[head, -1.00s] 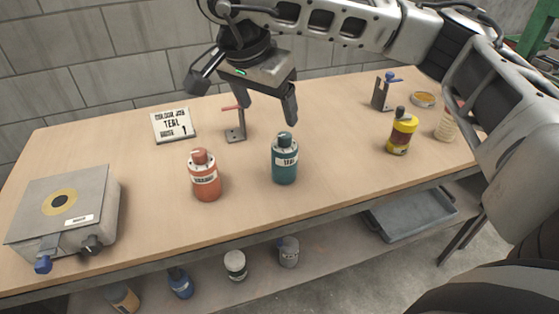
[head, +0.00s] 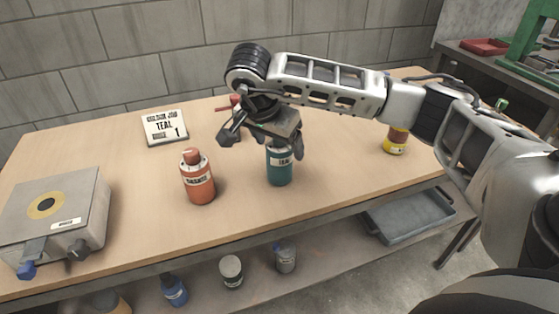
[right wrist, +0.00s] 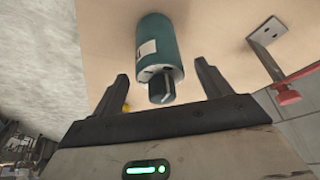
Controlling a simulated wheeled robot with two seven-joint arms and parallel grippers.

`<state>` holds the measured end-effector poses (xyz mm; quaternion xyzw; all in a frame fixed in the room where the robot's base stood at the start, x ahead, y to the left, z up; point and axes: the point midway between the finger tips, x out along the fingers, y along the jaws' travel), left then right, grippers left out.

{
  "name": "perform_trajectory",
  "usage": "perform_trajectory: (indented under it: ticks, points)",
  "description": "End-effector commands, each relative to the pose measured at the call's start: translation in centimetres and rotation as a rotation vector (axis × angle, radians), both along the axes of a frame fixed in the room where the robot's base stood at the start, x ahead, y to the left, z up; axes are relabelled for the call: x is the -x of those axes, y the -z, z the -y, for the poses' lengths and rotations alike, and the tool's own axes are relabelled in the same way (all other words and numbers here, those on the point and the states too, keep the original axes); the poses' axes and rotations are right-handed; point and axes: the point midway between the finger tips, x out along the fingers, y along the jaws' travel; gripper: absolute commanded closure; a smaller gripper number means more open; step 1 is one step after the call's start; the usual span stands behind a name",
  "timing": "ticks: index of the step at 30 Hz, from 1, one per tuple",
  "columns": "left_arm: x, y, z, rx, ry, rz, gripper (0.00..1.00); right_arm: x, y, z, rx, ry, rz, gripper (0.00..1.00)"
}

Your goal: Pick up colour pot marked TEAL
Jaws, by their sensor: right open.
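The teal pot (head: 279,169) stands upright on the table, its cap and upper part partly hidden behind my right gripper (head: 262,145) in the head view. In the right wrist view the teal pot (right wrist: 157,52) lies ahead of and between the two open fingers of the right gripper (right wrist: 162,82). Its dark cap points toward the palm, and a gap shows on both sides. The fingers hold nothing. A sign (head: 165,127) reading TEAL and 1 stands at the back of the table. My left gripper is out of view.
An orange pot (head: 197,178) stands close left of the teal pot. A bracket with a red knob (right wrist: 286,94) is behind. A yellow container (head: 396,140) is to the right, a metal box (head: 52,215) at far left. Several pots and a grey tray (head: 408,216) are below.

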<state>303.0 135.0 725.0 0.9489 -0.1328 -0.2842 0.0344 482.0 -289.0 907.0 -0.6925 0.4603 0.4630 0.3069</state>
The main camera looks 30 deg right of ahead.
Motion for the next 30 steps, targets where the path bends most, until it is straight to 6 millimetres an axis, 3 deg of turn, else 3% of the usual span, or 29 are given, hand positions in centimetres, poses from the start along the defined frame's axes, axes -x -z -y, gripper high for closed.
perform_trajectory:
  ticks: [4, 12, 18, 30]
  points:
    - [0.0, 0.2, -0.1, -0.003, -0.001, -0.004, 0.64, -0.2, 1.6, 0.6, 0.0, -0.001, -0.002, 0.23]
    - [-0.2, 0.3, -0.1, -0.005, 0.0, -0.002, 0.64, -0.3, 1.8, 0.7, -0.001, -0.002, 0.001, 0.23]
    - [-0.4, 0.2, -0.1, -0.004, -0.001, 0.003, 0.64, -0.3, 1.8, 0.7, -0.001, -0.002, 0.001, 0.75]
    - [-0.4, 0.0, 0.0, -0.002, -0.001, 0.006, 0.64, -0.3, 1.1, 0.7, -0.001, -0.002, 0.003, 0.75]
